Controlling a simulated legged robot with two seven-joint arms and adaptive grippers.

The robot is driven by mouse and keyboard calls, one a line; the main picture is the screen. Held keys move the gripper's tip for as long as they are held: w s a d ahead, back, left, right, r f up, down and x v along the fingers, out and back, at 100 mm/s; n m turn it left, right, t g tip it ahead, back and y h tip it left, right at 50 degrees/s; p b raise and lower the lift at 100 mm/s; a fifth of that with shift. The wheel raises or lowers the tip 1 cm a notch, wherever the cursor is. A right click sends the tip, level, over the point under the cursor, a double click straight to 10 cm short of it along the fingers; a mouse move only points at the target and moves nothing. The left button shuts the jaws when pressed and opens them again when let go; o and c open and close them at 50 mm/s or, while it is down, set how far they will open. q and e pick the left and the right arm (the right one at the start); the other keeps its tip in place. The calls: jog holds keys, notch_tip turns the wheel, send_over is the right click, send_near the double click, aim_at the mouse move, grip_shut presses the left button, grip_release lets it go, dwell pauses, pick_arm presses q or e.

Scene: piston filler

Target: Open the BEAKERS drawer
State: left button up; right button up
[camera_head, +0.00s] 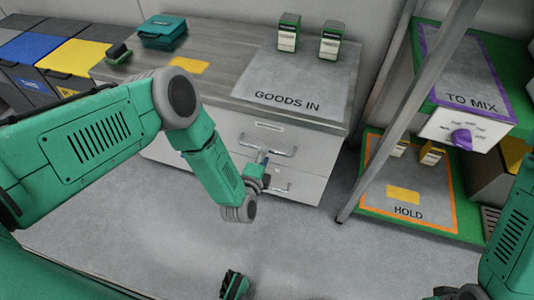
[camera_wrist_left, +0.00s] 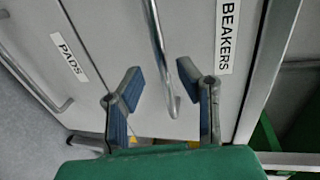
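The BEAKERS label (camera_wrist_left: 228,38) is on a light grey drawer front in the left wrist view. That drawer's metal bar handle (camera_wrist_left: 158,45) runs down between the fingers of my left gripper (camera_wrist_left: 160,100). The gripper is open, with a blue-padded finger on each side of the handle's end, and no grip on it shows. In the head view my left gripper (camera_head: 264,172) is in front of the drawer unit, just below the upper handle (camera_head: 268,148). The drawer fronts look flush and closed. Labels are too small to read there. My right gripper cannot be made out clearly.
The PADS label (camera_wrist_left: 70,57) marks a neighbouring drawer. A lower handle (camera_head: 287,184) is close below my gripper. The GOODS IN mat (camera_head: 290,75) lies on the counter above. A rack with a HOLD mat (camera_head: 408,190) stands right. The floor in front (camera_head: 300,240) is largely clear.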

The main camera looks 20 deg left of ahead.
aim_at(272, 151)
pick_arm(q)
jog(key=shift+w+d+f, duration=0.1)
jog(key=shift+w+d, duration=0.15)
jog(key=shift+w, duration=0.3)
jog(key=shift+w+d+f, duration=0.1)
jog(key=shift+w+d, duration=0.1)
jog(key=shift+w, duration=0.3)
jog(key=shift+w+d+r+b, duration=0.1)
jog(key=shift+w+d+b, duration=0.2)
jog(key=shift+d, duration=0.1)
jog(key=shift+a, duration=0.35)
jog(key=shift+c, duration=1.3)
jog(key=shift+a, duration=0.15)
grip_shut()
pick_arm(e)
jog(key=shift+d+f, duration=0.3)
jog(key=shift+f, duration=0.25)
pick_arm(q)
jog(key=shift+s, duration=0.1)
pick_arm(e)
jog(key=shift+d, duration=0.1)
